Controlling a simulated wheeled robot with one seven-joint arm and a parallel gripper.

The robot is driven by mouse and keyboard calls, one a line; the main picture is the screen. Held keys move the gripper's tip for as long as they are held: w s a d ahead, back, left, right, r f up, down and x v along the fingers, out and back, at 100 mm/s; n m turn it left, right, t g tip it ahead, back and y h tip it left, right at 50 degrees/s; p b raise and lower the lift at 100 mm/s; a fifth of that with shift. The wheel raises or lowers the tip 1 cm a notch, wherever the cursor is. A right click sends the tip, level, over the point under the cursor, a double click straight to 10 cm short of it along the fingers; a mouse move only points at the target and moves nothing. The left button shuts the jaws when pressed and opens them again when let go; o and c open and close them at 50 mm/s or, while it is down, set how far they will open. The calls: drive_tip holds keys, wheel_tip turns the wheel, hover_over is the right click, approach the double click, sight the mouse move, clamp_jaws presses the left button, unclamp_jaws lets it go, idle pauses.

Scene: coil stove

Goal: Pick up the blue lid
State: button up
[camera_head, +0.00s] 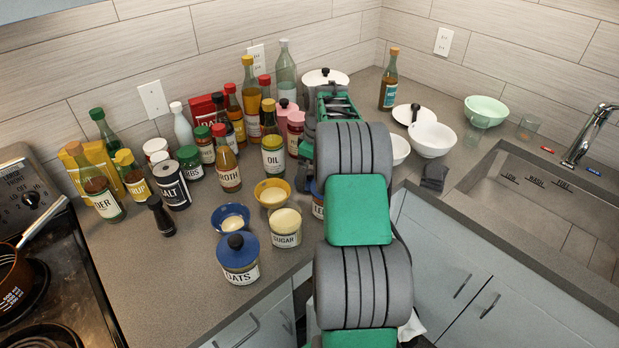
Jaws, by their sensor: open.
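A blue lid (237,244) with a dark round knob covers the glass OATS jar (241,275) near the front of the counter. My arm reaches up through the middle of the picture, to the right of the jar. My gripper (309,140) is at the arm's far end, beyond and to the right of the lid and apart from it. It is partly hidden by my arm, and its fingertips do not show clearly. I see nothing held.
A blue bowl (231,220), a yellow bowl (272,193) and an open SUGAR jar (286,230) stand close to the OATS jar. Several bottles and jars crowd behind. The stove (39,270) is at left, the sink (555,205) at right. The front-left counter is clear.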

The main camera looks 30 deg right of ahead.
drive_tip(key=shift+w+f, duration=0.1)
drive_tip(key=shift+f, duration=0.6)
drive_tip(key=c, duration=1.2)
